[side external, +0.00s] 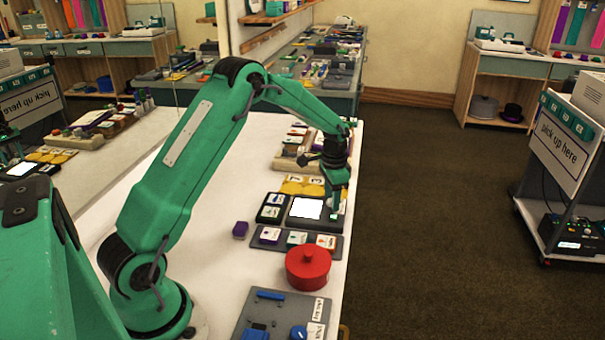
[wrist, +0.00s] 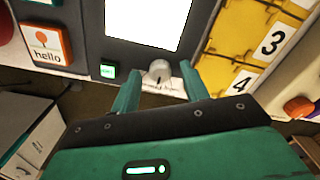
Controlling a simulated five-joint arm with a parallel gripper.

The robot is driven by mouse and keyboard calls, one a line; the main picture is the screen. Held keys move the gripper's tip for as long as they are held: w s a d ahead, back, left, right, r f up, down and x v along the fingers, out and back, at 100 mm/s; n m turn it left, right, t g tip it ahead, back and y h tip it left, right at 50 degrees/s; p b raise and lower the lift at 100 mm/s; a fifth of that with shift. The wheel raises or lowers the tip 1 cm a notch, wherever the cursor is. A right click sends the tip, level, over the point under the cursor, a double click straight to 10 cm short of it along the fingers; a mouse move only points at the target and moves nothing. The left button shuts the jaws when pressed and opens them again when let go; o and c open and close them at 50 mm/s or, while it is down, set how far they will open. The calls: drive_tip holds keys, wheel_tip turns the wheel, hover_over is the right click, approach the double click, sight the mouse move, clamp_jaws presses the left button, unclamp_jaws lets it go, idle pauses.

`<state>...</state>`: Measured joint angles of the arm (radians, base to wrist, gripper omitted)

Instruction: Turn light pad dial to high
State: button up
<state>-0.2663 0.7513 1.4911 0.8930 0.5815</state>
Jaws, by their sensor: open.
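The light pad (side external: 307,208) is a dark-framed panel with a bright white face, lying near the table's right edge. In the wrist view the light pad's frame (wrist: 96,48) fills the top middle. Its dial (wrist: 158,72) is a small pale knob with a dark mark, at the near edge beside a green button (wrist: 107,71). My gripper (wrist: 158,86) is open, its two green fingers on either side of the dial. I cannot tell whether they touch it. In the side view my gripper (side external: 335,208) is low over the pad's right side and hides the dial.
A button panel with a "hello" button (wrist: 45,42) lies on one side of the pad, a yellow numbered board (wrist: 250,40) on the other. A red lidded pot (side external: 307,268) and a purple block (side external: 240,229) stand nearby. The table edge is close on the right.

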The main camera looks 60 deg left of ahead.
clamp_jaws()
drive_tip(key=shift+n, duration=0.5)
drive_tip(key=n, duration=1.1)
idle(0.5)
unclamp_jaws()
